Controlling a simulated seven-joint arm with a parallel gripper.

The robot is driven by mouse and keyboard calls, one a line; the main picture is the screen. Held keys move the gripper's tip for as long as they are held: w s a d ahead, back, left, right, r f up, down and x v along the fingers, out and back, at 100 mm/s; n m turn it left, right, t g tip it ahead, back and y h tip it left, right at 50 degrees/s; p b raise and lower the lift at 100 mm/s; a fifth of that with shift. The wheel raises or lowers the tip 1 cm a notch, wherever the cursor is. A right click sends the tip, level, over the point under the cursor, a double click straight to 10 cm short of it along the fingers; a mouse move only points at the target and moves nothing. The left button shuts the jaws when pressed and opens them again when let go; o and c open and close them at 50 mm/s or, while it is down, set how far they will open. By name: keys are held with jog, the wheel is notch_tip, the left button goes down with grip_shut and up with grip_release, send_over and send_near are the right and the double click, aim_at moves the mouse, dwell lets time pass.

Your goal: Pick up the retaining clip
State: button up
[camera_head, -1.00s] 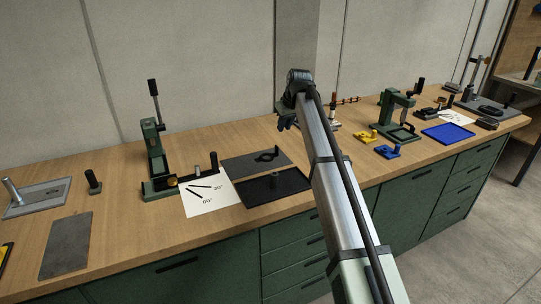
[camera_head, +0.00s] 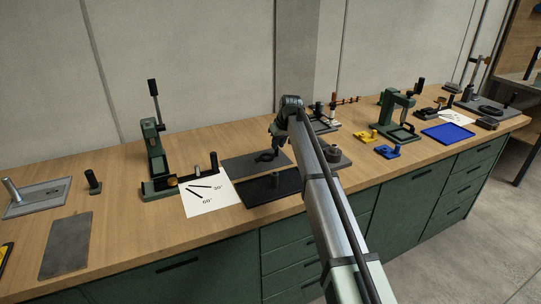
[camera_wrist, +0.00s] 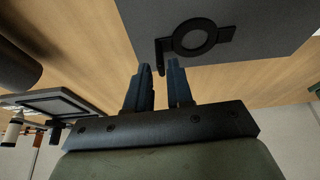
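The retaining clip appears to be the flat black ring with tabs (camera_wrist: 224,34), lying on a dark grey mat (camera_wrist: 265,30) in the wrist view. In the head view the clip (camera_head: 266,156) lies on the same mat (camera_head: 238,166), close to my gripper (camera_head: 277,148). In the wrist view my gripper (camera_wrist: 158,66) has two blue fingers held apart with nothing between them. The fingertips appear near the mat's edge and the clip's bent tab. I cannot tell the exact height above the mat.
A black tray (camera_head: 262,190) with a small dark peg lies in front of the mat. A green lever press (camera_head: 155,160) and a white angle card (camera_head: 208,199) are to the left. A round grey part (camera_head: 337,156) stands right of my arm. Blue and yellow fixtures lie further right.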

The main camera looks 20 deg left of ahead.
aim_at(277, 155)
jog(key=x, duration=0.3)
jog(key=shift+f, duration=0.2)
grip_shut()
jog(key=shift+r, duration=0.15)
